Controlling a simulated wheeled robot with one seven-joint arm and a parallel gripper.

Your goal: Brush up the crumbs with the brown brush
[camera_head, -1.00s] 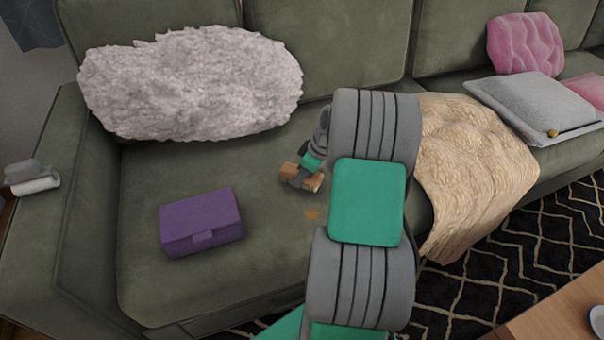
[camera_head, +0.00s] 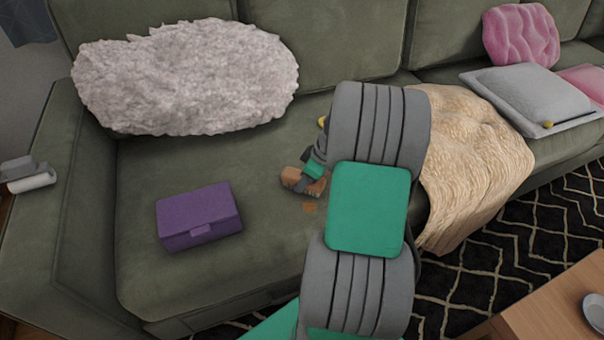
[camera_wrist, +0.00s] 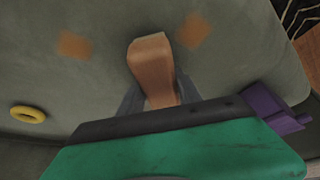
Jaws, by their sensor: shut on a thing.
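The brown brush (camera_head: 303,181) is low at the green sofa seat in the head view, and it stands out from my gripper in the wrist view (camera_wrist: 151,62). My gripper (camera_wrist: 158,92) is shut on the brush, with a dark finger on each side of it. One orange-brown crumb patch (camera_head: 309,208) lies on the seat just below the brush in the head view. The wrist view shows two such patches, one left (camera_wrist: 75,44) and one right (camera_wrist: 194,30) of the brush. Whether the brush touches the seat is unclear.
A purple box (camera_head: 198,216) sits on the seat to the left. A fluffy pale cushion (camera_head: 185,80) leans behind. A beige blanket (camera_head: 475,165) drapes at the right. A yellow ring (camera_wrist: 27,114) lies on the seat. Clear seat lies between box and brush.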

